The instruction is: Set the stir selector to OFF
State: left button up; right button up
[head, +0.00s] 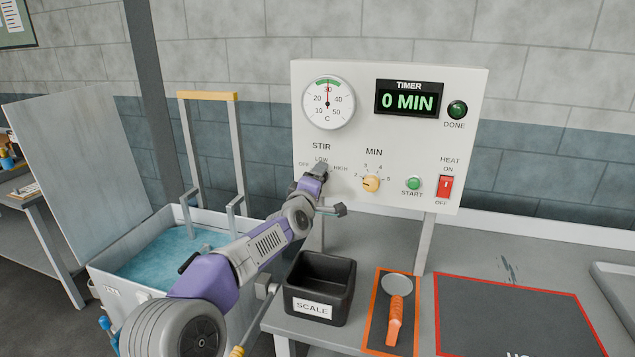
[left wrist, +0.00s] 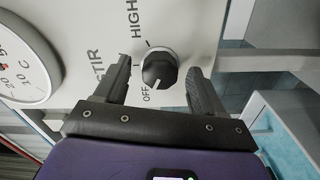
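The stir selector is a dark round knob (left wrist: 160,68) on the white control panel (head: 467,130), under the STIR label with OFF, LOW and HIGH around it. In the left wrist view, a pale mark on the knob appears to face the OFF label (left wrist: 148,97); HIGH (left wrist: 133,18) is at the other end. The LOW label is hidden there. My left gripper (left wrist: 161,76) is open, with one finger on each side of the knob and visible gaps between. In the head view my left gripper (head: 314,182) covers most of the knob. My right gripper is not in view.
The yellow MIN knob (head: 371,184), green START button (head: 414,183) and red HEAT switch (head: 445,187) are to the right. The timer (head: 407,98) reads 0 MIN. Below are a black SCALE bin (head: 335,290) and an orange-handled tool (head: 396,315). A water tank (head: 120,290) stands left.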

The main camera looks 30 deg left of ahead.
pick_arm(q)
jog(key=b+v, duration=0.1)
jog(key=v, duration=0.6)
jog(key=shift+s, duration=0.3)
dwell(0.4)
